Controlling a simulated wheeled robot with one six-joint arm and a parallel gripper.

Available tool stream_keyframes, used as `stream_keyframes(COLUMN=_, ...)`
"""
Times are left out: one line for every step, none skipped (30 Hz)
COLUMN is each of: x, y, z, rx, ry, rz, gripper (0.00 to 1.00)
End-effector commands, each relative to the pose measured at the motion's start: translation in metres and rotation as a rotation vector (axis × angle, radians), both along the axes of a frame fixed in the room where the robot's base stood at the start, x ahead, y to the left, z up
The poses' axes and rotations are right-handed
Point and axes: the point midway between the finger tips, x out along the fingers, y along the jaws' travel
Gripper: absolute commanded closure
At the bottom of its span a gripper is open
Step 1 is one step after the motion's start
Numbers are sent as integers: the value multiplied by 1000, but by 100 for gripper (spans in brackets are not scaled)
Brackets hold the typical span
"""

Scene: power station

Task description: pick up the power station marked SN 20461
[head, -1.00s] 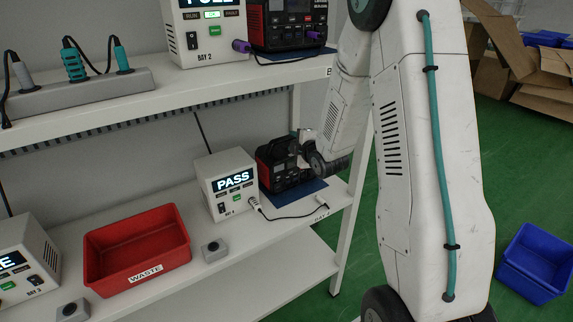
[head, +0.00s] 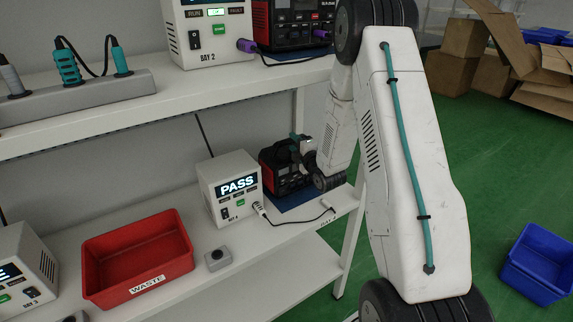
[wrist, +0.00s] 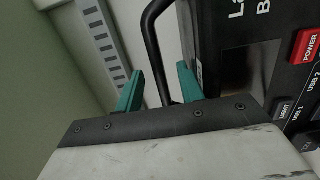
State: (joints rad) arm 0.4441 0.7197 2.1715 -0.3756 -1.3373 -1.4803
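A black and red power station (head: 284,168) stands on a blue mat at the right end of the lower shelf, beside the BAY 4 tester. My gripper (wrist: 161,78) is at its top, partly hidden by my arm in the head view. In the wrist view, the two teal fingers are apart. The black carry handle (wrist: 152,35) runs between them, with a visible gap on each side. The station's front panel (wrist: 285,70) with a red POWER button fills the right. A second black and red station (head: 293,28) is on the upper shelf. I can read no serial number.
The BAY 4 tester (head: 228,188) reads PASS; its cable (head: 295,221) lies along the shelf front. A red WASTE bin (head: 138,258) and a grey button box (head: 217,259) are to the left. The upper shelf (head: 225,88) is overhead. A shelf post (head: 350,240) stands at the right.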

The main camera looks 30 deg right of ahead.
Motion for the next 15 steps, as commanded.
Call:
stream_keyframes(x=1, y=-1, z=0, rx=0, ry=0, rz=-1, gripper=62)
stream_keyframes(x=2, y=0, z=0, rx=0, ry=0, rz=0, gripper=62)
stream_keyframes(x=2, y=0, z=0, rx=1, ry=0, rz=0, gripper=62)
stream_keyframes(x=2, y=1, z=0, rx=1, ry=0, rz=2, gripper=62)
stream_keyframes(x=2, y=1, z=0, rx=1, ry=0, rz=2, gripper=62)
stream_keyframes(x=2, y=2, z=0, rx=1, ry=0, rz=3, gripper=62)
stream_keyframes(x=3, y=3, z=0, rx=1, ry=0, rz=4, gripper=62)
stream_keyframes(x=3, y=4, z=0, rx=1, ry=0, rz=5, gripper=70)
stream_keyframes(x=3, y=4, z=0, rx=0, ry=0, rz=5, gripper=81)
stream_keyframes(x=3, y=4, z=0, rx=1, ry=0, rz=5, gripper=90)
stream_keyframes(x=3, y=4, z=0, rx=1, ry=0, rz=5, gripper=98)
stream_keyframes(x=3, y=4, z=0, rx=1, ry=0, rz=5, gripper=100)
stream_keyframes(x=3, y=4, z=0, rx=1, ry=0, rz=5, gripper=100)
stream_keyframes(x=3, y=4, z=0, rx=1, ry=0, rz=5, gripper=100)
stream_keyframes(x=3, y=4, z=0, rx=1, ry=0, rz=5, gripper=100)
